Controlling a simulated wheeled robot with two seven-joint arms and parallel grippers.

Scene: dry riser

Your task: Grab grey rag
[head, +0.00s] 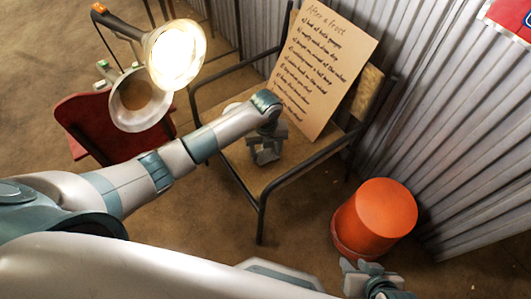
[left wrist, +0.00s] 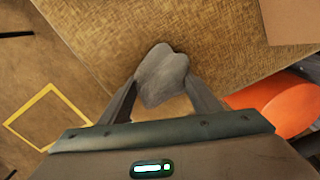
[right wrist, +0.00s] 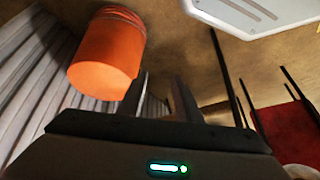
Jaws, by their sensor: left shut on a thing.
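The grey rag (left wrist: 162,72) is a small crumpled lump between the two fingers of my left gripper in the left wrist view. My left gripper (head: 264,154) is shut on it, over the tan woven seat of the metal-framed chair (head: 232,158). I cannot tell whether the rag still touches the seat. In the head view the rag is hard to tell apart from the grey gripper. My right gripper (head: 372,284) is at the bottom right, below the orange bucket. In the right wrist view (right wrist: 160,95) its fingers stand apart with nothing between them.
A cardboard sign (head: 322,70) with handwriting leans on the chair back. The orange bucket (head: 376,218) stands on the floor by the corrugated wall (head: 455,120). A lit lamp (head: 174,55) and a red chair (head: 95,125) are at the left.

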